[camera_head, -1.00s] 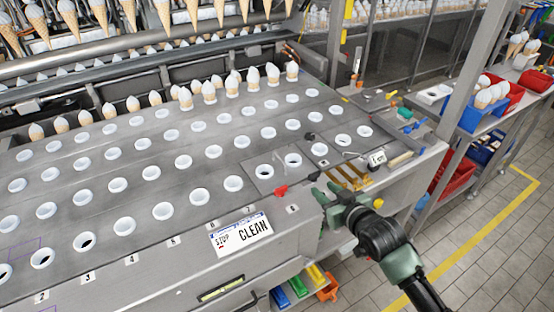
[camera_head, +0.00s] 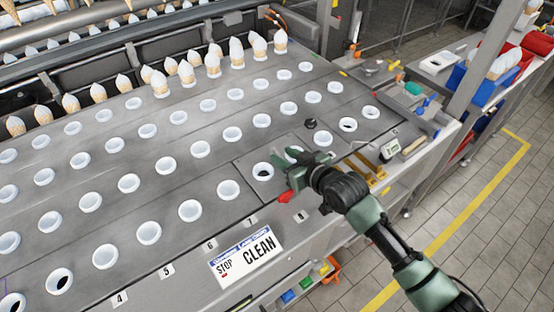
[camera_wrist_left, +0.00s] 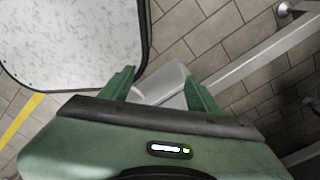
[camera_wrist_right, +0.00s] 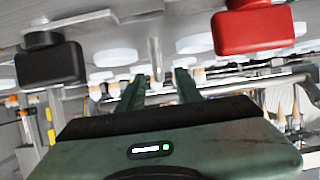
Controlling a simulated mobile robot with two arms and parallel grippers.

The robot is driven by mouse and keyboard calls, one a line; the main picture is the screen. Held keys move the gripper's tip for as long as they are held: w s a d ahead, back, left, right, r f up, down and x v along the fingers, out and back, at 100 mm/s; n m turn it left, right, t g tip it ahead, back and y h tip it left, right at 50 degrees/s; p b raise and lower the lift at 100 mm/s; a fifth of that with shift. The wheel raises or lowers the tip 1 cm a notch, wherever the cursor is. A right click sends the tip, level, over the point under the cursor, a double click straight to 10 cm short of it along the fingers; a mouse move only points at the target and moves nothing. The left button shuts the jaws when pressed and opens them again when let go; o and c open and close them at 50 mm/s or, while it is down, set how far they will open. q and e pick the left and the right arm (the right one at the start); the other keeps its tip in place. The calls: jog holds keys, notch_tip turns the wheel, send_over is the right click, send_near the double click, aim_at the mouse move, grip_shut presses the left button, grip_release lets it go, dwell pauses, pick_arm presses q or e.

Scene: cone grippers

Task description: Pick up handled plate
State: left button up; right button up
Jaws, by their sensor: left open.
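The plate (camera_head: 274,151) is a grey metal panel with round white-rimmed holes, set in the flat machine deck. A black knob (camera_head: 310,124) stands near its back edge and a red handle (camera_head: 286,197) near its front edge. My right gripper (camera_head: 298,172) is just over the plate's front part and hides some of it. In the right wrist view, its fingers (camera_wrist_right: 157,88) are apart, and the black knob (camera_wrist_right: 50,65) and red handle (camera_wrist_right: 254,28) show on either side beyond them. My left gripper (camera_wrist_left: 159,90) is open and empty, away from the plate.
The deck (camera_head: 180,130) has rows of white-rimmed holes, and ice cream cones (camera_head: 213,60) stand along its back. Small tools and a label holder (camera_head: 391,149) lie to the right. Tiled floor is open at right.

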aim_at(276, 151)
jog(key=shift+w+a, duration=0.1)
jog(key=shift+w, duration=0.1)
jog(key=shift+w+a+f, duration=0.1)
jog(key=shift+w+a, duration=0.1)
jog(key=shift+w, duration=0.05)
jog(key=p+x, duration=0.1)
jog(key=x, duration=0.2)
jog(key=shift+w+a+f, duration=0.15)
jog(key=shift+a+f, duration=0.05)
jog(key=shift+a, duration=0.05)
jog(key=shift+w+a+f, duration=0.1)
jog(key=shift+w+a, duration=0.05)
jog(key=shift+w, duration=0.1)
pick_arm(q)
jog(key=shift+d+r, duration=0.7)
jog(key=shift+r, duration=0.05)
pick_arm(e)
jog(key=shift+w+f, duration=0.1)
pick_arm(q)
jog(key=shift+a, duration=0.15)
pick_arm(e)
grip_shut()
